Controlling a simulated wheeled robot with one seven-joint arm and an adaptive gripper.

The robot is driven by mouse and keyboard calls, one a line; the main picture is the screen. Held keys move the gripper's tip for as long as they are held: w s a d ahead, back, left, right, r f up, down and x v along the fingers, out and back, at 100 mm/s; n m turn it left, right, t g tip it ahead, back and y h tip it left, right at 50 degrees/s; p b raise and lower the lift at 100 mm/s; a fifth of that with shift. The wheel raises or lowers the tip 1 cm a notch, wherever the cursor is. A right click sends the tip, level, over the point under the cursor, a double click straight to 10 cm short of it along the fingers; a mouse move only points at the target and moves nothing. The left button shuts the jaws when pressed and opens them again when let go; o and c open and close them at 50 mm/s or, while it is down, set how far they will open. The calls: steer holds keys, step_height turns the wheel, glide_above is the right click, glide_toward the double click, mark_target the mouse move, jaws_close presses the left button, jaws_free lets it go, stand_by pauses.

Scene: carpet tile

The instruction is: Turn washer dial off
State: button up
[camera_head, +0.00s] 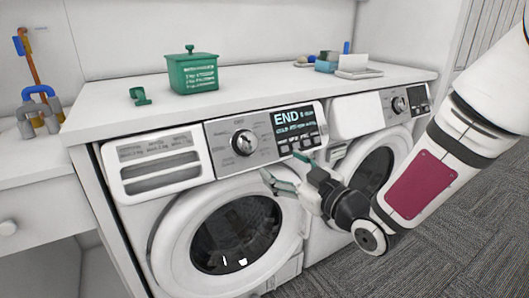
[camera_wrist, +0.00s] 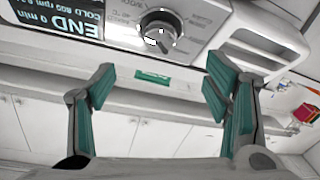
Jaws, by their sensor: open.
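The washer dial (camera_head: 244,142) is a round dark and silver knob on the left machine's control panel, beside a display (camera_head: 295,122) that reads "END". The dial also shows upside down at the top of the wrist view (camera_wrist: 158,30), with the display to its left (camera_wrist: 62,20). My gripper (camera_head: 281,180) is in front of the left washer (camera_head: 170,225), below and to the right of the dial. Its green-padded fingers are spread wide with nothing between them in the wrist view (camera_wrist: 160,92). The gripper is apart from the dial.
A second machine with its own dial (camera_head: 399,105) stands to the right, partly hidden by my arm. A green lidded box (camera_head: 193,74), a small green item (camera_head: 139,96) and a tray (camera_head: 358,72) are on the white countertop (camera_head: 250,85). Grey carpet (camera_head: 450,220) lies in front.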

mark_target(250, 144)
steer(key=b+x, duration=0.1)
steer(key=x, duration=1.2)
steer(key=shift+w+a, duration=0.2)
steer(key=shift+w, duration=0.1)
steer(key=c, duration=1.1)
